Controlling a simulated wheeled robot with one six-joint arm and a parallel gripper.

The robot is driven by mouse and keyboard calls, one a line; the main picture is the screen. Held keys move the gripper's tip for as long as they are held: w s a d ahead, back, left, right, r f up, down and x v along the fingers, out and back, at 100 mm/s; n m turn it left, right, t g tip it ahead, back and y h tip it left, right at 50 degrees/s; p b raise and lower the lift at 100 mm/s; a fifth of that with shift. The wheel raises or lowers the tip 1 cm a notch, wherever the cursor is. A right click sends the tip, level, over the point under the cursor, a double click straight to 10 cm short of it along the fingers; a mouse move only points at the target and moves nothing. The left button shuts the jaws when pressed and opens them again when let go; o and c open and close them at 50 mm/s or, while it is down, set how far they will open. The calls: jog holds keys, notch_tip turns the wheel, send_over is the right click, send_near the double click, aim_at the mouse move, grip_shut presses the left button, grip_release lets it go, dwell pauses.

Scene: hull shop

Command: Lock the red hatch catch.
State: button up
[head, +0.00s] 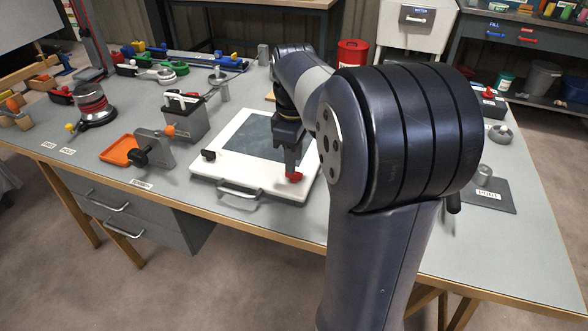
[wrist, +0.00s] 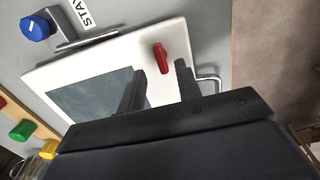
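The hatch (head: 218,172) is a white-framed panel with a grey window, flat on the bench; it also shows in the wrist view (wrist: 175,35). The red catch (head: 294,177) sits at its front right corner. In the wrist view the red catch (wrist: 161,57) is a short bar, just ahead of and between my fingertips. My gripper (wrist: 160,72) is open, its two dark fingers apart with a gap to the catch visible. In the head view my gripper (head: 291,168) points down right over the catch, and whether it touches is unclear.
A black catch (head: 208,155) is at the hatch's left front, and a metal handle (head: 238,190) is on its front edge.

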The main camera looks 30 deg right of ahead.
aim_at(294, 176)
jog(key=shift+s+f, duration=0.1)
jog(key=shift+f, duration=1.55)
grip_shut()
